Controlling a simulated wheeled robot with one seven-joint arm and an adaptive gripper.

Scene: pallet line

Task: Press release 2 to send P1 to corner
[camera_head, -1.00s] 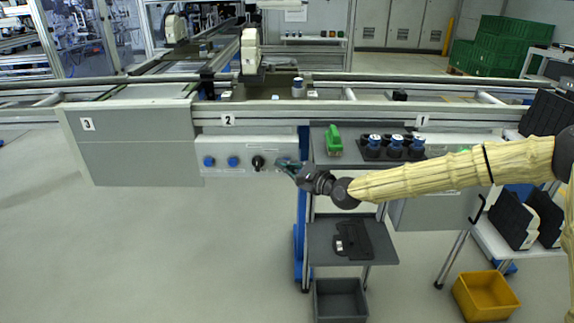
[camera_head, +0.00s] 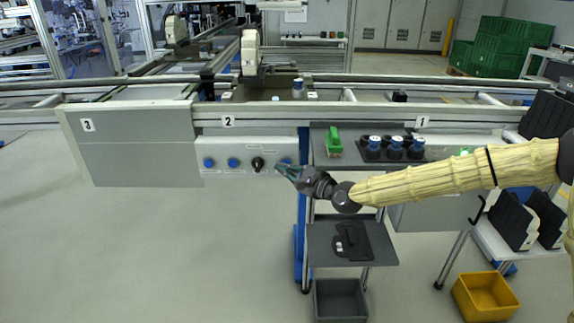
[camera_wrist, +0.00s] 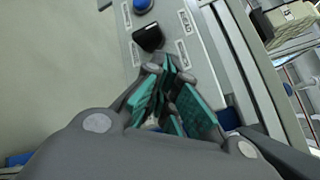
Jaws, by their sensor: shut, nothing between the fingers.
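The control panel marked 2 (camera_head: 222,145) carries two blue buttons (camera_head: 209,162) at the left, a black rotary knob (camera_head: 258,163), and a third blue button (camera_head: 286,161) at the right end. My gripper (camera_head: 278,168) is shut and empty, its fingertips at the lower left of that right-hand button. Whether they touch it cannot be told. In the wrist view, the teal-padded fingers (camera_wrist: 168,68) are together over the panel just past the black knob (camera_wrist: 148,38), with one blue button (camera_wrist: 143,4) beyond it.
A grey shelf cart (camera_head: 330,244) stands right of the panel, with a green item (camera_head: 334,141) and several black-and-blue cylinders (camera_head: 395,150) on top. A white-and-blue cylinder (camera_head: 298,88) sits on the conveyor behind. A yellow bin (camera_head: 485,296) is on the floor.

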